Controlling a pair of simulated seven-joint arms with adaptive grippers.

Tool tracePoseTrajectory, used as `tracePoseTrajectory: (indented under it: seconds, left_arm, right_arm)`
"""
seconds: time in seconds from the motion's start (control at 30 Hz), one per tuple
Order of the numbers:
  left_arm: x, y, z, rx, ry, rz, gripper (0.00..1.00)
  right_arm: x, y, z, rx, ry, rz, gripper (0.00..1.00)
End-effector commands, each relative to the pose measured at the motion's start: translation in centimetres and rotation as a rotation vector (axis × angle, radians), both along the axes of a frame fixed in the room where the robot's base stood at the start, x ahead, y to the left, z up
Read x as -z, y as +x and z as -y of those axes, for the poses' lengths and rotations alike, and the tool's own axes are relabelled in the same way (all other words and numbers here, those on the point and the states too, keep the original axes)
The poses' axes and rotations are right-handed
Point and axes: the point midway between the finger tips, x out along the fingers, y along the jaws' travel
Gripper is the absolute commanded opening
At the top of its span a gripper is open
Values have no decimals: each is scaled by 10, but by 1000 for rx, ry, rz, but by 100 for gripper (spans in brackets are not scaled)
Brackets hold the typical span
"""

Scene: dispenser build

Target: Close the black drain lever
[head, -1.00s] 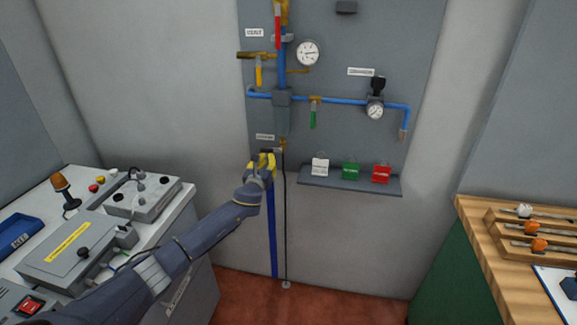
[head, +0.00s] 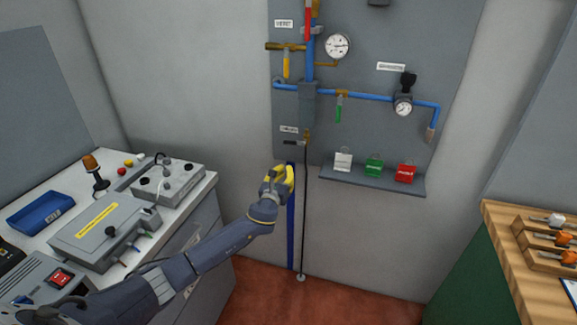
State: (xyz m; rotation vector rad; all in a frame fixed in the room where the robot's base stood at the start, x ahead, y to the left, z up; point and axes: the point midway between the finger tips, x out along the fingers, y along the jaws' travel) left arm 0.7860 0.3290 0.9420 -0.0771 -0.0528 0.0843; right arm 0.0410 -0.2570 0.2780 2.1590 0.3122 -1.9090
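The black drain lever (head: 293,142) is on the small brass drain valve (head: 307,137) at the lower end of the grey pipe housing on the wall panel. It points left, about level, under a small white label (head: 289,129). My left gripper (head: 281,172), with yellow fingers, is a little below and left of the lever and apart from it. Its fingers look spread with nothing between them. My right gripper is not in view.
A blue pipe (head: 291,225) and a thin black hose (head: 305,220) run down to the floor behind my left gripper. A grey shelf (head: 380,182) with white, green and red tags is at right. A bench with grey boxes (head: 105,230) stands at left.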

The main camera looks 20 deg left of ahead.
Motion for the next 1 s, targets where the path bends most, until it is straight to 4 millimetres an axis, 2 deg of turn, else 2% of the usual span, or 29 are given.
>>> tracePoseTrajectory:
  seconds: [0.1,0.33,1.0]
  left_arm:
    - [1,-16,1,1,0,-1,0]
    - [2,-34,3,1,1,-1,0]
    - [2,-38,3,1,-12,1,0]
  right_arm:
    - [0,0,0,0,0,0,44]
    - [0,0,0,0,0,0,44]
    - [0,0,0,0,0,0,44]
